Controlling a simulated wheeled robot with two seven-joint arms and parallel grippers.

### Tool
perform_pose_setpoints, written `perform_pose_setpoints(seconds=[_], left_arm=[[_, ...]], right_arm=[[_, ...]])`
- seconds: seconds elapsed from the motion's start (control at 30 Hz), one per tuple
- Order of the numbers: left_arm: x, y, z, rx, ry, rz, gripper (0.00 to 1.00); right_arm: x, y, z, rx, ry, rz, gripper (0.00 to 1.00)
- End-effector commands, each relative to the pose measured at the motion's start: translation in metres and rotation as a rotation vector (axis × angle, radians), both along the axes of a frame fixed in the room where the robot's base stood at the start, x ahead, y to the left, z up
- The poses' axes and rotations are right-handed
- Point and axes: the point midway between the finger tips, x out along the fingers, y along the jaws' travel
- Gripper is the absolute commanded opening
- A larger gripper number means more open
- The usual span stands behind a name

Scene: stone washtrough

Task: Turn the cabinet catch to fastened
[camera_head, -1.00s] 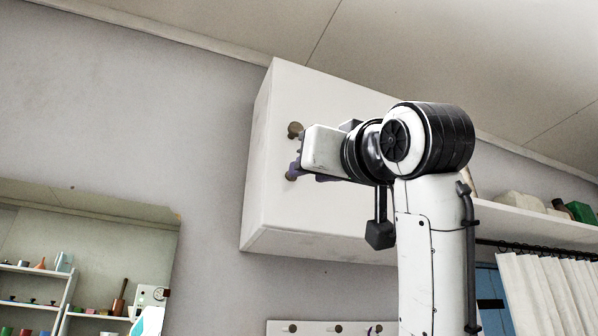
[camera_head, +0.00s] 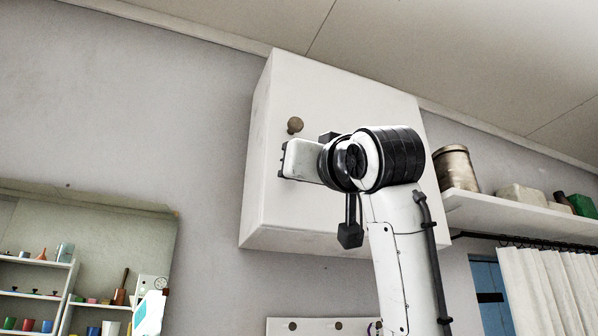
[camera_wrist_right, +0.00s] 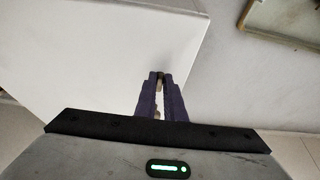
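The white wall cabinet (camera_head: 350,90) hangs under the ceiling, its door closed as far as I can see. A round brownish knob (camera_head: 295,125) sits near the door's left edge. My right gripper (camera_head: 283,160) is at the door just below this knob; its fingers are mostly hidden by the hand. In the right wrist view, the purple fingers (camera_wrist_right: 160,80) stand close together at the cabinet's edge (camera_wrist_right: 190,75). A small piece, dark at its end and pale behind, sits between the fingertips; it appears to be the catch (camera_wrist_right: 160,76). Its turn angle is hidden. My left gripper is out of view.
A shelf (camera_head: 515,214) with a tin (camera_head: 456,168) and other items is right of the cabinet. A pale curtain (camera_head: 550,285) hangs below it. A hook rail (camera_head: 315,326) is under the cabinet. A mirror (camera_head: 110,225) is at left.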

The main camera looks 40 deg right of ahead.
Motion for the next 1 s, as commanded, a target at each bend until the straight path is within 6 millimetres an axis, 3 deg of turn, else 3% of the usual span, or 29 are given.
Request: perform_pose_setpoints(seconds=[0.47,1.0], left_arm=[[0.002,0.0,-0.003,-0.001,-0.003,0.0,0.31],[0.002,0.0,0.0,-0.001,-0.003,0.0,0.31]], right_arm=[[0.001,0.004,0.0,0.122,-0.028,0.003,0.0],[0.002,0.014,0.005,0.596,-0.142,0.004,0.0]])
